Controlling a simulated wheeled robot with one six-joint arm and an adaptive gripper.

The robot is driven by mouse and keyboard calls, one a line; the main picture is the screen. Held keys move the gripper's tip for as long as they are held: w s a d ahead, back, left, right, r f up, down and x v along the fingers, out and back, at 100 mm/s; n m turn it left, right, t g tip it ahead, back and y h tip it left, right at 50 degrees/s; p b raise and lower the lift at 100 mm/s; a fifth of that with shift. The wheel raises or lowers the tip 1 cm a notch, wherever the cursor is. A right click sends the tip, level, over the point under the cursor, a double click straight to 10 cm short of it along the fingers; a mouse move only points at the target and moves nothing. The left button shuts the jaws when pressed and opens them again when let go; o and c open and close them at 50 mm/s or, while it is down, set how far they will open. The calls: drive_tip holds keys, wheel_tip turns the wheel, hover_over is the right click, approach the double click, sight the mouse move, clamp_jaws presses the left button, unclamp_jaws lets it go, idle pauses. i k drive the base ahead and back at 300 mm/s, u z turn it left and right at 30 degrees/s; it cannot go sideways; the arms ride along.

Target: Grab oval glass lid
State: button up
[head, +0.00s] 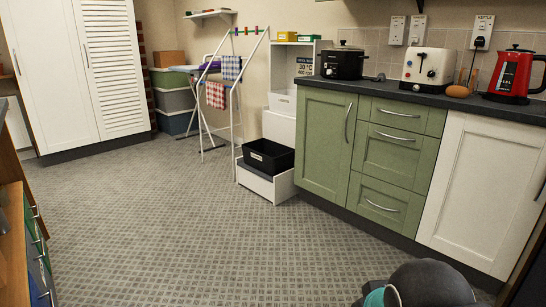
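A black slow cooker (343,65) stands on the dark countertop at the back, left of the toaster. A low lid (343,48) with a small knob appears to sit on top of it; at this size I cannot tell its glass or its exact oval shape. A dark grey rounded part of my arm with a teal band shows at the bottom right, far from the cooker. My gripper's fingers are not in view.
The countertop (432,97) also holds a white toaster (427,67) and a red kettle (513,74). A black bin (268,156) on a low white step and a drying rack (222,95) stand left of the green cabinet (325,143). The patterned floor (190,225) is clear.

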sight(342, 47)
drive_tip(key=u, duration=0.15)
drive_tip(key=i, duration=2.3)
drive_tip(key=z, duration=0.15)
